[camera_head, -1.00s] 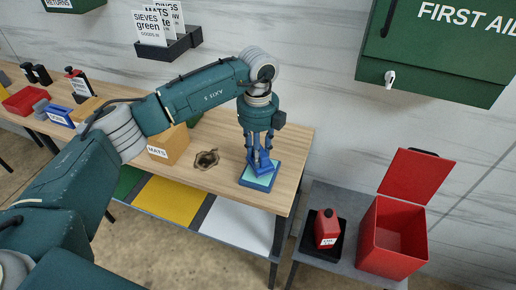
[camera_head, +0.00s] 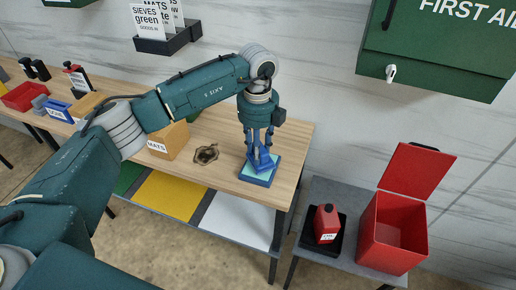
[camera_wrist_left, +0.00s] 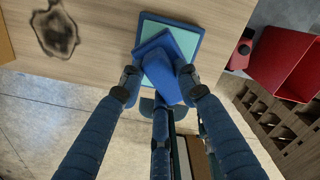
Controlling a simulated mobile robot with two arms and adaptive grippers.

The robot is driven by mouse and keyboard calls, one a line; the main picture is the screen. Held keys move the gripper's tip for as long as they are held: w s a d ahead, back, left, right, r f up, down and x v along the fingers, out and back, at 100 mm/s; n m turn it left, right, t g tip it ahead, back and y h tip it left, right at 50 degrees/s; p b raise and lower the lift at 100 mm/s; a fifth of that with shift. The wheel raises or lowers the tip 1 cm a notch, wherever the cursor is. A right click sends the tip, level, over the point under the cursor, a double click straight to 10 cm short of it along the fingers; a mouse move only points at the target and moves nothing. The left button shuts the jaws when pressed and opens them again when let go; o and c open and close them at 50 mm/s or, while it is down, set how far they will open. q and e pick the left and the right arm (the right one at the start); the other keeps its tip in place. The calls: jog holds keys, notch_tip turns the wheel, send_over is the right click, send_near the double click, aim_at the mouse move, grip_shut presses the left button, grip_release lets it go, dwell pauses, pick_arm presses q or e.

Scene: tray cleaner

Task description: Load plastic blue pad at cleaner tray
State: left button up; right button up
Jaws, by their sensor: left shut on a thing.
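The blue tray with a light teal face (camera_head: 257,180) lies near the right end of the wooden table. It also shows at the top of the left wrist view (camera_wrist_left: 190,42). A plain blue pad (camera_wrist_left: 166,75) is over the tray, turned at an angle to it and covering part of the teal face. My left gripper (camera_head: 260,155), pointing down, is shut on this pad, with its fingers at the pad's sides in the left wrist view (camera_wrist_left: 158,78). I cannot tell whether the pad touches the tray. My right gripper is not in view.
A dark stain (camera_head: 205,154) marks the table (camera_head: 215,180) left of the tray. A box labelled MATS (camera_head: 168,142) stands farther left. A lower side table at right holds a red container (camera_head: 327,222) on a black tray and an open red bin (camera_head: 395,235).

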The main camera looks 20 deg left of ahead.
pick_arm(q)
jog(key=shift+f+b, duration=0.35)
jog(key=shift+f, duration=0.2)
dwell(1.3)
jog(key=shift+r+p, duration=1.95)
jog(key=shift+r, duration=1.65)
